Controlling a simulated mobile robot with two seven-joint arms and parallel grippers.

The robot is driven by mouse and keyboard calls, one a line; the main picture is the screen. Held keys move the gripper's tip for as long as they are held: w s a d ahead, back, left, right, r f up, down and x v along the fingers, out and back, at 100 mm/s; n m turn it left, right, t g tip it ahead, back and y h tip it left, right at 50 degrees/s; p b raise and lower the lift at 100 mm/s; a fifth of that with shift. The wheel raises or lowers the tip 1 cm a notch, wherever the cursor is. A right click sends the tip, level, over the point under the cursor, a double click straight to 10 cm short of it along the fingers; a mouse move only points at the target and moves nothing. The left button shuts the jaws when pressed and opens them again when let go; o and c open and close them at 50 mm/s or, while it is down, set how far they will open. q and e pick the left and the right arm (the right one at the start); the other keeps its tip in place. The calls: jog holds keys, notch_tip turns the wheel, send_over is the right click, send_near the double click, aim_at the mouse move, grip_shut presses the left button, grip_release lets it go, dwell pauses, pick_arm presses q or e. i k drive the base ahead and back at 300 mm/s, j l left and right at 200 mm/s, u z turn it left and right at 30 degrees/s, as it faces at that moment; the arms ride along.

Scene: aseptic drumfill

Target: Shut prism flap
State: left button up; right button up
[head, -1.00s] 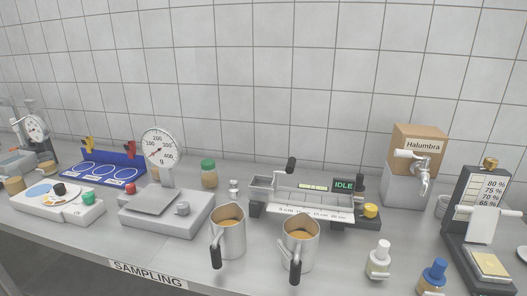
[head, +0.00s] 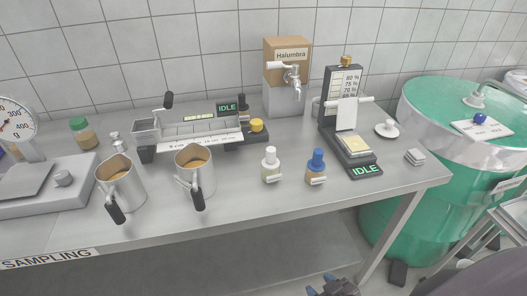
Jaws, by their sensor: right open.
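The device with the percent scale (head: 346,82) stands near the right end of the bench and reads IDLE on its base. Its pale flap (head: 347,114) with a crossbar stands raised, apart from the yellowish prism plate (head: 356,146) on the base below. The prism plate lies uncovered. My right gripper (head: 333,287) shows only partly at the bottom edge, low in front of the bench and well below the device. It is open, and I see nothing in it. My left gripper is out of view.
A white-capped bottle (head: 270,165) and a blue-capped bottle (head: 316,168) stand left of the device. A white knobbed piece (head: 386,129) and small grey pads (head: 415,157) lie to its right. Green drums (head: 440,150) stand beyond the bench end. Two metal jugs (head: 196,171) stand further left.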

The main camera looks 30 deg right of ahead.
aim_at(347, 110)
jog(key=z, duration=1.35)
jog(key=i+l+u, duration=0.15)
jog(key=l, duration=0.3)
jog(key=l+u, duration=0.2)
jog(key=l, duration=0.25)
jog(key=i+l+u, duration=0.15)
jog(key=l, duration=0.3)
